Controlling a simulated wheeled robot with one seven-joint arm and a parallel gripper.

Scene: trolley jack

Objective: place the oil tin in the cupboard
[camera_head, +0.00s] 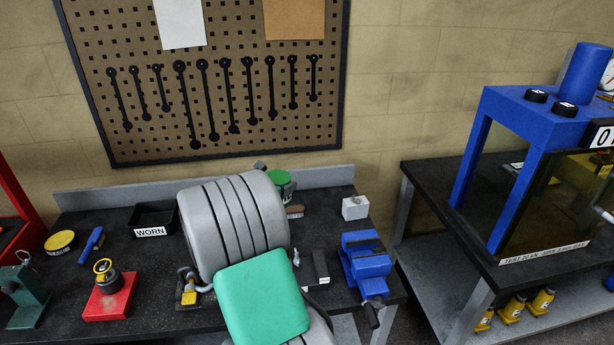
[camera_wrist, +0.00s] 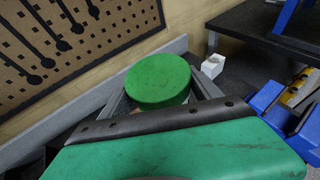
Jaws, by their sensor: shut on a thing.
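The oil tin, seen as a green round top (camera_wrist: 158,80), is between the grey fingers of my gripper (camera_wrist: 160,92) in the wrist view. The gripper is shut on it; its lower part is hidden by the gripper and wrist. In the head view a bit of the green tin (camera_head: 279,178) shows just behind my grey arm, over the back of the bench. I cannot tell whether the tin touches the bench. No cupboard can be made out in either view.
The black bench (camera_head: 135,270) holds a black WORN tray (camera_head: 153,219), a red block (camera_head: 110,298) with a fitting, a blue vice (camera_head: 366,264) and a white block (camera_head: 355,208). A blue press frame (camera_head: 535,118) stands on the right table, yellow bottle jacks (camera_head: 512,308) below. A pegboard (camera_head: 215,90) hangs behind.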

